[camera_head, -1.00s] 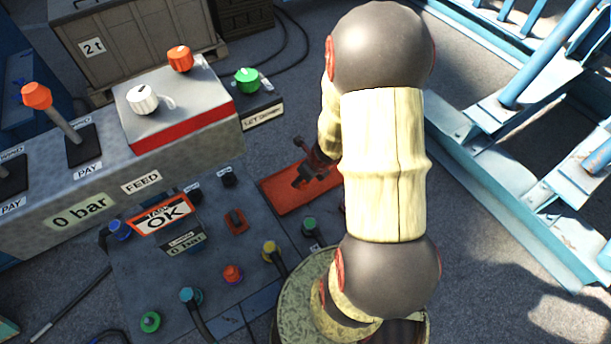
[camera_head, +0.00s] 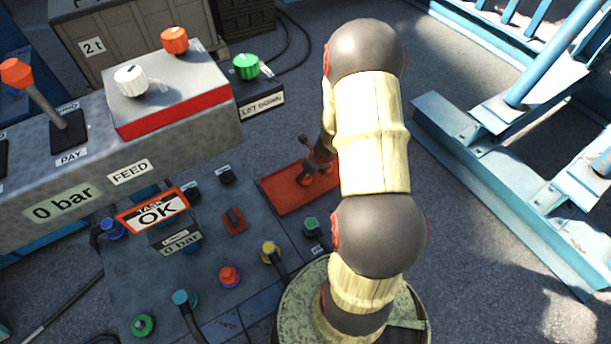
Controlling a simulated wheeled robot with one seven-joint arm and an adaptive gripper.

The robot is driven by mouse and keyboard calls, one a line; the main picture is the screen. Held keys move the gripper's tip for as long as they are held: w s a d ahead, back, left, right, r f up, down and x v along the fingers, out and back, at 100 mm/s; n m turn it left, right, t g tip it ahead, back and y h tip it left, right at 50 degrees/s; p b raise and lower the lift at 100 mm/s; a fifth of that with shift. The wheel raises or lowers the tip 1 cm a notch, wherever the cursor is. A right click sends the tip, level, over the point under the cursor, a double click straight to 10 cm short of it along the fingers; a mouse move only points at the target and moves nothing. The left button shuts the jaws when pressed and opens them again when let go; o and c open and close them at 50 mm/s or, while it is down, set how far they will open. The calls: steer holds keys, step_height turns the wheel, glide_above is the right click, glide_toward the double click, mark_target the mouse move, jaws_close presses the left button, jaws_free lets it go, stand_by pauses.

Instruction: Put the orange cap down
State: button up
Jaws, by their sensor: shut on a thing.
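My gripper (camera_head: 316,174) is low over the red-orange tray (camera_head: 283,197) on the floor side of the panel, partly hidden by my arm. It is shut on a small orange cap (camera_head: 306,181), which shows only in part between and beside the dark fingers. The cap is at or just above the tray; I cannot tell whether it touches the tray's floor.
The grey panel left of the tray carries an orange cap on a fitting (camera_head: 230,276), a yellow one (camera_head: 270,250) and a teal one (camera_head: 184,299). A control box (camera_head: 170,90) stands behind, a green-knobbed box (camera_head: 246,70) beside it. Blue steel framing (camera_head: 500,170) is at right.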

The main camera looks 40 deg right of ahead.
steer(key=shift+r, duration=0.15)
steer(key=shift+f, duration=0.25)
steer(key=o, duration=1.2)
steer(key=shift+o, duration=0.2)
steer(key=shift+r, duration=0.15)
steer(key=shift+r+p, duration=0.3)
steer(key=shift+r, duration=0.05)
steer(key=p+v, duration=0.5)
steer(key=v, duration=0.6)
steer(key=shift+s+r+p, duration=0.2)
steer(key=shift+s+p, duration=0.05)
steer(key=shift+p, duration=0.15)
